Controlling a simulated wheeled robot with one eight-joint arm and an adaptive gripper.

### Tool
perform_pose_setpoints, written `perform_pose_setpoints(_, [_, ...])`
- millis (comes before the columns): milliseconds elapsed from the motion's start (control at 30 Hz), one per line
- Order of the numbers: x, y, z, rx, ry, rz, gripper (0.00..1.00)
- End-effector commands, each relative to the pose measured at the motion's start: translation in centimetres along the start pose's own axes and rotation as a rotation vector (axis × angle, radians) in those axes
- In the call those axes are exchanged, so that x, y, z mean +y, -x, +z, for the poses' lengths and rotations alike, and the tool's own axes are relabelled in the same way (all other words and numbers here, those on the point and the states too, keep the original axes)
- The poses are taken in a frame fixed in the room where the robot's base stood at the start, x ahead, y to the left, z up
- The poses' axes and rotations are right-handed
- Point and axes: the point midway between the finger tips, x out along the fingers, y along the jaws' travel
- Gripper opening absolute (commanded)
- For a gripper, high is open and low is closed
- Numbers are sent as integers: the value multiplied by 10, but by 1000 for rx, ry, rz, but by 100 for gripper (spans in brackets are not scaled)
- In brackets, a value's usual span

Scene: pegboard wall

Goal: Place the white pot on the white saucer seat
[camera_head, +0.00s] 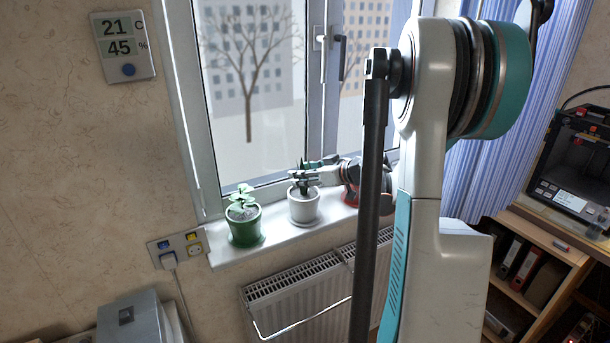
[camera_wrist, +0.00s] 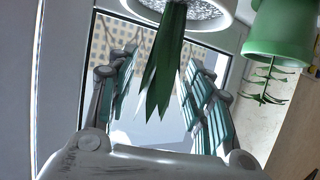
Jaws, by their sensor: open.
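The white pot (camera_head: 303,208) stands upright on the windowsill with a spiky green plant in it. In the wrist view the white pot (camera_wrist: 222,22) shows at the top edge, its leaves hanging into the picture between the fingers. My gripper (camera_head: 303,174) is at the plant's height, just above the pot's rim; the wrist view shows my gripper (camera_wrist: 163,62) open, with fingers on both sides of the leaves. It does not hold the pot. A pale rim shows at the pot's foot, but I cannot tell whether it is the white saucer seat.
A green pot (camera_head: 245,228) with a leafy plant stands close to the left on the windowsill (camera_head: 275,240); it also shows in the wrist view (camera_wrist: 277,35). The window (camera_head: 262,110) is right behind the pots. A radiator (camera_head: 305,290) is below the sill.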

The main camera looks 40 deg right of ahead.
Motion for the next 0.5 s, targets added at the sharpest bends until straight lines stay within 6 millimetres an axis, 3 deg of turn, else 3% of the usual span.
perform_pose_setpoints(233, [0, 12, -2, 0, -1, 2, 47])
perform_pose_setpoints(500, [1, 66, -3, 0, -2, 3, 47])
